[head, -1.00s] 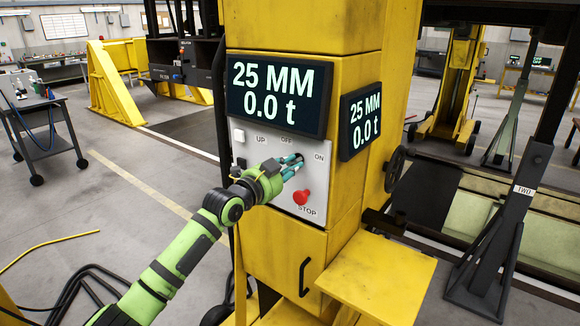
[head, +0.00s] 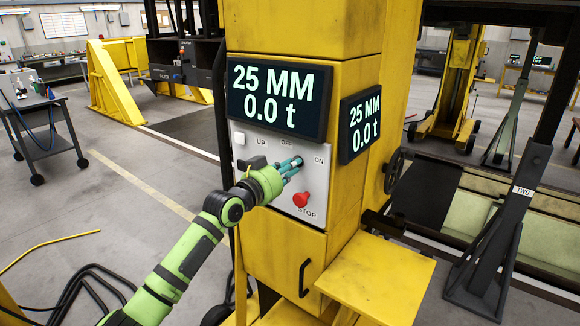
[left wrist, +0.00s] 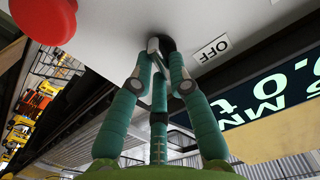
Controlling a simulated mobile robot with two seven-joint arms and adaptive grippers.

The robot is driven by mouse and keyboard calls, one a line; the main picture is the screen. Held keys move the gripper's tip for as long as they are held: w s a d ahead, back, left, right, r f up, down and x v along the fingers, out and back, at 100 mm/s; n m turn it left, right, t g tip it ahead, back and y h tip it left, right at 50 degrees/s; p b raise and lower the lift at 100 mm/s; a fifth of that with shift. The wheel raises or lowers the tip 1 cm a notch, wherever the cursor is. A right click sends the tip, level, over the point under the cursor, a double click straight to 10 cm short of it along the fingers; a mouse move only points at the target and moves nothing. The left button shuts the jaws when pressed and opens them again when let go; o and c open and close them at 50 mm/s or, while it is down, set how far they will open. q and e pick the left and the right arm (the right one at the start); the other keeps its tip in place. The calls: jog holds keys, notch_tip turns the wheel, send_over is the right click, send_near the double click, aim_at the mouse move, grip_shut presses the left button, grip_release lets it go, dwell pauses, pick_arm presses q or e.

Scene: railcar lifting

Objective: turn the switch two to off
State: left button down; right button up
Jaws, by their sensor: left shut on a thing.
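The control panel (head: 318,180) is a pale plate on a yellow lifting column, with UP, OFF, ON and STOP labels. The dark rotary switch sits by the OFF and ON labels and is mostly hidden by my fingers in the head view. In the left wrist view, the switch (left wrist: 166,45) shows between the fingertips, beside the OFF label (left wrist: 213,48). My left gripper (head: 294,166), green with teal fingers, is shut on the switch; it also fills the left wrist view (left wrist: 157,70). I cannot tell which label the switch points to. My right gripper is not in view.
A red STOP button (head: 301,200) sits just below the fingers. A white button (head: 239,139) is at the panel's left. Displays (head: 278,97) above read 25 MM, 0.0 t. A yellow shelf (head: 375,280) juts out lower right. A stand (head: 493,230) marked TWO stands right.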

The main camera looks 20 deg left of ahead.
pick_arm(q)
jog(key=shift+n, duration=1.3)
jog(key=c, duration=1.2)
grip_release()
jog(key=v, duration=1.2)
